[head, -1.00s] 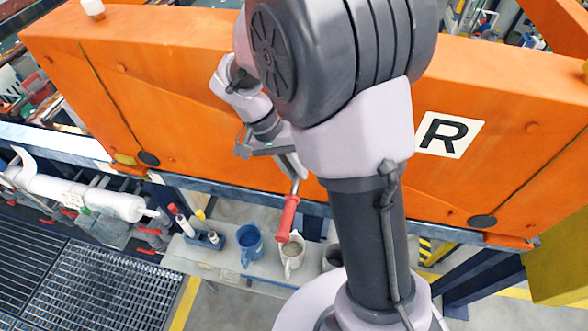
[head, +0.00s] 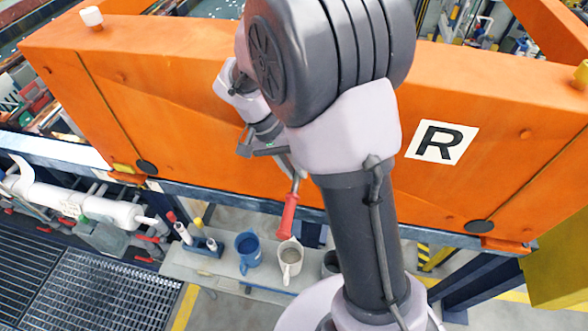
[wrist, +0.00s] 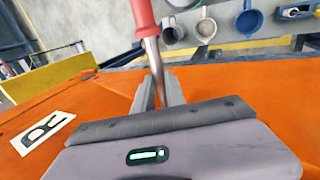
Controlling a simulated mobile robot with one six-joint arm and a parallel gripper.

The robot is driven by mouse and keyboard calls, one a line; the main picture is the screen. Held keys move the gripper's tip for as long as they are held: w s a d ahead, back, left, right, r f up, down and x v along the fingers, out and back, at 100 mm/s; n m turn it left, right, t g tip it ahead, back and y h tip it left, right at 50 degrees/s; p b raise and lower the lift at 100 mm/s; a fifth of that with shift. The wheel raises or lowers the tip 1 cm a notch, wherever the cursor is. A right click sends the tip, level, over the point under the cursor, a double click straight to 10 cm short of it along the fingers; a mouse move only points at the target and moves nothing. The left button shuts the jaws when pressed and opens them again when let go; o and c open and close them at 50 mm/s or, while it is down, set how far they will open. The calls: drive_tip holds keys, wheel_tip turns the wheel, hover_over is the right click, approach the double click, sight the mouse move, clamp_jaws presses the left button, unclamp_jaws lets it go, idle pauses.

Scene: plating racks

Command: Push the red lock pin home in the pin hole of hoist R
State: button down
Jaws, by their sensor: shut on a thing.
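The red lock pin (head: 289,213) has a red handle and a bare metal shaft. It also shows in the wrist view (wrist: 144,18). My gripper (head: 291,165) is shut on the metal shaft, and the handle hangs down, slightly tilted, in the head view. In the wrist view the shaft passes between my two grey fingers (wrist: 156,88). Hoist R is the big orange beam (head: 370,160) with a white R label (head: 442,142). The pin is in front of its lower edge in the head view. I cannot make out the pin hole or whether the shaft tip touches anything.
A grey shelf (head: 215,268) below the beam holds a blue mug (head: 247,250), a pale mug (head: 290,262) and a small holder with pins (head: 200,240). White pipes (head: 85,205) run at the left. A white knob (head: 92,17) tops the beam's left end.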

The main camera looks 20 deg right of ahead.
drive_tip(key=shift+w+d+r+p, duration=0.1)
drive_tip(key=shift+w+d+p, duration=0.2)
drive_tip(key=shift+w+d, duration=0.25)
drive_tip(key=shift+w+d+p, duration=0.25)
drive_tip(key=shift+w+d, duration=0.1)
drive_tip(key=shift+w, duration=0.35)
drive_tip(key=c, duration=1.3)
unclamp_jaws()
drive_tip(key=shift+r, duration=0.1)
drive_tip(key=p+v, duration=0.1)
drive_tip(key=v, duration=1.6)
drive_tip(key=shift+a, duration=0.15)
